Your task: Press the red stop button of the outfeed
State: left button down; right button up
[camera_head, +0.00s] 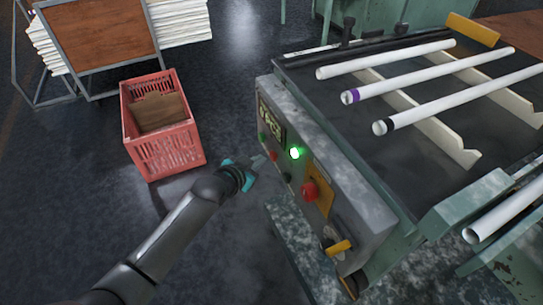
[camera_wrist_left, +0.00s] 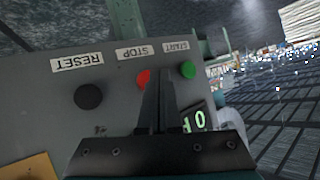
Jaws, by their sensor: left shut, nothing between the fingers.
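The red stop button (camera_wrist_left: 143,78) shows in the wrist view under a label reading STOP, upside down, partly covered by my fingers. In the head view the red button (camera_head: 273,155) sits on the grey control panel (camera_head: 350,200) of the outfeed. My left gripper (camera_head: 262,160) is shut and empty, its tips close in front of this button; in the wrist view its fingertips (camera_wrist_left: 160,74) lie just right of the red. I cannot tell whether they touch it. My right gripper is in neither view.
The green START button (camera_wrist_left: 188,69) and black RESET button (camera_wrist_left: 88,95) flank STOP. A large red knob (camera_head: 309,190), a lit green lamp (camera_head: 295,153) and a yellow-handled lever (camera_head: 338,247) are also on the panel. A red crate (camera_head: 165,152) stands on the floor at left.

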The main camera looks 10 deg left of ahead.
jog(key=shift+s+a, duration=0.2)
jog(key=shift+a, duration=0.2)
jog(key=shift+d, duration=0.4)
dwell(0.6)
pick_arm(q)
jog(key=shift+w+d, duration=0.1)
jog(key=shift+d, duration=0.05)
jog(key=shift+w+d, duration=0.1)
jog(key=shift+d, duration=0.1)
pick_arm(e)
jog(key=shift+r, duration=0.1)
